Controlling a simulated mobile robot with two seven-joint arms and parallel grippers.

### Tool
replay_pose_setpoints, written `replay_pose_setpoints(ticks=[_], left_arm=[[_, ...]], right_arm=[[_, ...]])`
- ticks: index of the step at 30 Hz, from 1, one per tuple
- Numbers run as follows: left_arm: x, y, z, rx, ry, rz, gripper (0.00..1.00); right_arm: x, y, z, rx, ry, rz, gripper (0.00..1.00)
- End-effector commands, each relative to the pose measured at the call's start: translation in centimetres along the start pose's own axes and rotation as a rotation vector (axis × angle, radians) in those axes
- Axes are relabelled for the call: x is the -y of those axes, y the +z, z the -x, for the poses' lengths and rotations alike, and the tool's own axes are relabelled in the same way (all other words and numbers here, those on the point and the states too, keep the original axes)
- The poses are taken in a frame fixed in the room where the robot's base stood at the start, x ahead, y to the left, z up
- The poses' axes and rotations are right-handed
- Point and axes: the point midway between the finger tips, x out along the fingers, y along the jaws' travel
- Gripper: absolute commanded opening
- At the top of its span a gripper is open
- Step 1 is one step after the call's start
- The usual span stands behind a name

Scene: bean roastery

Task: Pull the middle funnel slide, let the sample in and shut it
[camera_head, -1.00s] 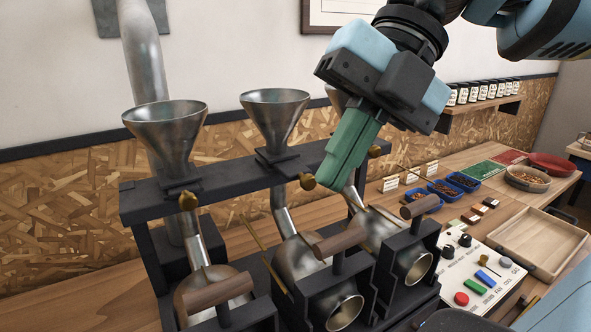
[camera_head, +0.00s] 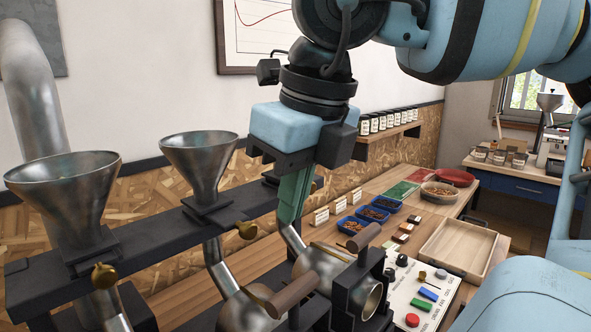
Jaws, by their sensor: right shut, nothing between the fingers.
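The middle funnel (camera_head: 203,160) is a grey metal cone on a dark rail. Its slide ends in a brass knob (camera_head: 247,231) just in front of the rail; I cannot tell how far out the slide is. My right gripper (camera_head: 289,214), with green fingers pointing down, is shut and empty. Its tips are to the right of the middle knob and apart from it in the picture. The left funnel (camera_head: 65,190) has its own brass knob (camera_head: 104,276). The right funnel is hidden behind my right gripper. No sample shows in the middle funnel. My left gripper is not in view.
Below the rail are metal drums with wooden handles (camera_head: 293,293). To the right are a control panel (camera_head: 425,296), an empty wooden tray (camera_head: 458,247) and blue bowls (camera_head: 373,214) of beans. A jar shelf (camera_head: 392,135) hangs on the wall behind.

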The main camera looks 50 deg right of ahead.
Motion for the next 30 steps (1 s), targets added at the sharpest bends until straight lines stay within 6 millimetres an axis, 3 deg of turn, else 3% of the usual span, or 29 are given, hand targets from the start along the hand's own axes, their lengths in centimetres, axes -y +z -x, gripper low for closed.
replay_pose_setpoints(ticks=[7, 18, 30], left_arm=[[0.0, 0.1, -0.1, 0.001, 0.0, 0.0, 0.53], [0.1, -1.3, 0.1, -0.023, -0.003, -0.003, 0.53], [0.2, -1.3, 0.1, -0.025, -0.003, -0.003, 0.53]], right_arm=[[0.0, -0.1, -4.8, -0.006, 0.001, 0.0, 0.0], [0.0, 3.4, -5.5, 0.0, 0.001, -0.002, 0.0], [0.0, 3.9, -5.7, 0.0, 0.002, -0.002, 0.0]])
